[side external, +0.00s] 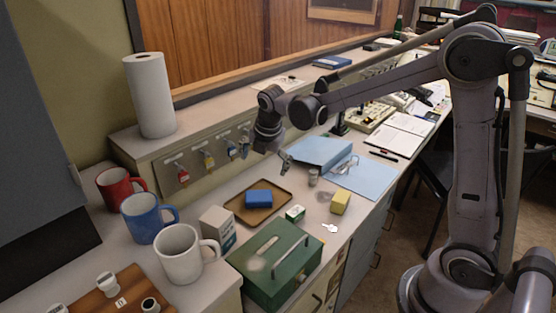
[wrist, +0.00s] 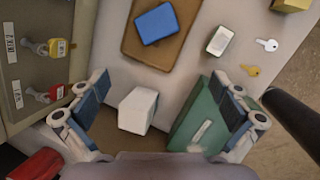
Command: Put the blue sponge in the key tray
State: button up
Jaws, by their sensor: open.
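The blue sponge (side external: 259,198) lies on the brown key tray (side external: 238,211), inside its rim, in the side external view. The wrist view also shows the sponge (wrist: 157,24) on the tray (wrist: 133,48) at the top. My gripper (side external: 284,158) is above the counter, higher than the tray and apart from the sponge. In the wrist view my gripper (wrist: 163,102) has its two fingers spread wide with nothing between them. The sponge is not touched by the fingers.
A white box (side external: 217,229) and a green cash box (side external: 276,262) stand in front of the tray. A small green-and-white box (side external: 295,213) and a yellow block (side external: 340,201) are to its right. Mugs, including a white one (side external: 180,254), stand at left. Keys hang on the panel behind.

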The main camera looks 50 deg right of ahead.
jog(key=s+a+r+m+t+y, duration=0.1)
jog(key=s+a+r+m+t, duration=0.1)
jog(key=s+m, duration=0.8)
jog(key=s+a+r+m+t, duration=0.2)
jog(key=s+m, duration=0.8)
jog(key=m, duration=0.1)
jog(key=shift+s+a+m+y, duration=0.3)
jog(key=shift+a+m+y, duration=0.05)
jog(key=shift+m+y, duration=0.05)
